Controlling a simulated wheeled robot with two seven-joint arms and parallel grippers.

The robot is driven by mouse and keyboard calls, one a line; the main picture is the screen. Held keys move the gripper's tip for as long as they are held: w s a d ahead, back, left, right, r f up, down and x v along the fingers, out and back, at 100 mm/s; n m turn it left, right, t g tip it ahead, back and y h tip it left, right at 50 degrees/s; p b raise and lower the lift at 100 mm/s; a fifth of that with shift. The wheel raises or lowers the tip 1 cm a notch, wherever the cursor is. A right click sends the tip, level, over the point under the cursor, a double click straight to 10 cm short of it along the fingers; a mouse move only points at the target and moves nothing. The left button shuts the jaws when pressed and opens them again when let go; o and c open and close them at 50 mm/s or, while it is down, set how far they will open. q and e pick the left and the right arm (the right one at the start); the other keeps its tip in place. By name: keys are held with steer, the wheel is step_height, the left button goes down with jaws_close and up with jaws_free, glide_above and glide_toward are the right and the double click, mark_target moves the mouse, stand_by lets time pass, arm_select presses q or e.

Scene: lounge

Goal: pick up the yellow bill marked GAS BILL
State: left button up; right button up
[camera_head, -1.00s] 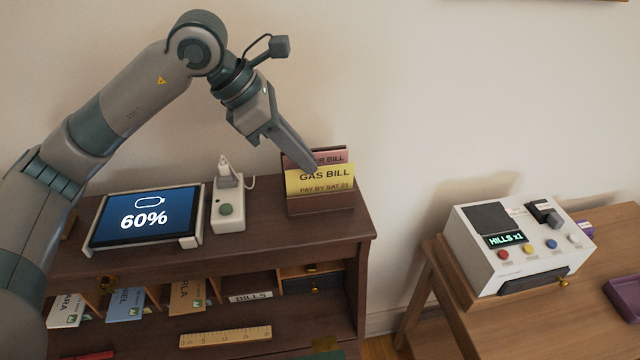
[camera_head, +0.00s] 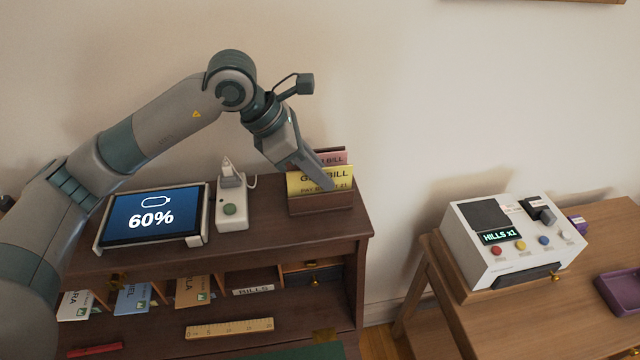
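The yellow bill marked GAS BILL (camera_head: 300,183) stands upright in a brown wooden holder (camera_head: 318,205) on the desk's top shelf. A pink bill (camera_head: 337,156) stands behind it, its lettering partly covered. My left gripper (camera_head: 331,186) points down and right, with its fingertips in front of the yellow bill, covering part of the print. The fingers overlap from this side, so I cannot see whether they are apart or whether they touch the bill. My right gripper is out of view.
A tablet reading 60% (camera_head: 152,217) and a white charger block (camera_head: 231,208) stand left of the holder. Pigeonholes with envelopes and a ruler (camera_head: 229,328) are below. A white machine (camera_head: 512,240) and a purple tray (camera_head: 622,292) are on the side table at right.

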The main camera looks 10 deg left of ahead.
arm_select(q)
jaws_close()
steer(key=shift+r, duration=0.1)
steer(key=shift+r+b, duration=0.75)
steer(key=shift+r, duration=0.05)
step_height(320, 180, up, 2)
steer(key=shift+r+b, duration=0.1)
steer(key=shift+b, duration=0.55)
steer(key=s+d+r+b, duration=0.4)
steer(key=s+d+r, duration=0.3)
steer(key=s, duration=0.2)
steer(key=shift+s+b, duration=0.25)
steer(key=shift+b, duration=0.1)
